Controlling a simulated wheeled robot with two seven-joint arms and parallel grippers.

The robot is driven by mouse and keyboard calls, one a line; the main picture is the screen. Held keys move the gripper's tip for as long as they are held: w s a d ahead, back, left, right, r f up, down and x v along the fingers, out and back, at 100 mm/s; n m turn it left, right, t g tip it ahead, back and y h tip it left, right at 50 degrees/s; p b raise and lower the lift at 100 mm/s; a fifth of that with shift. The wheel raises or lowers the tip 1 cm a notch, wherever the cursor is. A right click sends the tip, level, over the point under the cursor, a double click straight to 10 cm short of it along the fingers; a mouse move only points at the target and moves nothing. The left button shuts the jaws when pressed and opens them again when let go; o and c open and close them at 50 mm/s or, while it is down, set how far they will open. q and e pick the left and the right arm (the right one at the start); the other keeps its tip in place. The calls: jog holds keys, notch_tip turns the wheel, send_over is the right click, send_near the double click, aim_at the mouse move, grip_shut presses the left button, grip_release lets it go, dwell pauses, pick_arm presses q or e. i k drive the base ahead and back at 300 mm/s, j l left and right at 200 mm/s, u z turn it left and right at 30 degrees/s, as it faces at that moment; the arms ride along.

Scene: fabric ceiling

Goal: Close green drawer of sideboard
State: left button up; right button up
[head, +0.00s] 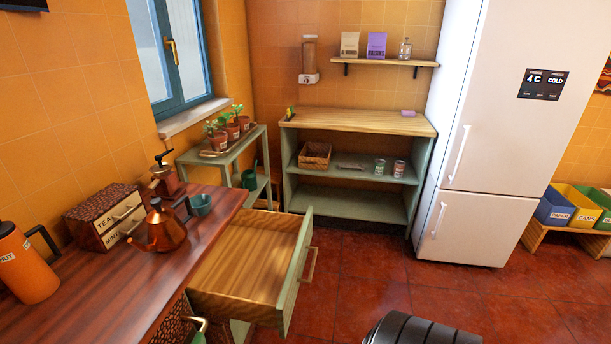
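The green drawer (297,275) is pulled well out of the sideboard (150,285), to the right of its dark wooden top. Its pale wooden inside looks empty. The green front faces right and carries a light bar handle (310,264). Neither of my grippers is in view, and nothing is seen touching the drawer.
On the sideboard top stand a copper kettle (159,230), a teal cup (201,204), a tea box (105,214) and an orange flask (24,265). A shelf unit (357,122) and fridge (490,130) stand behind. Red floor (370,275) right of the drawer is open.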

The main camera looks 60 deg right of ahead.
aim_at(253, 274)
jog(key=z, duration=1.7)
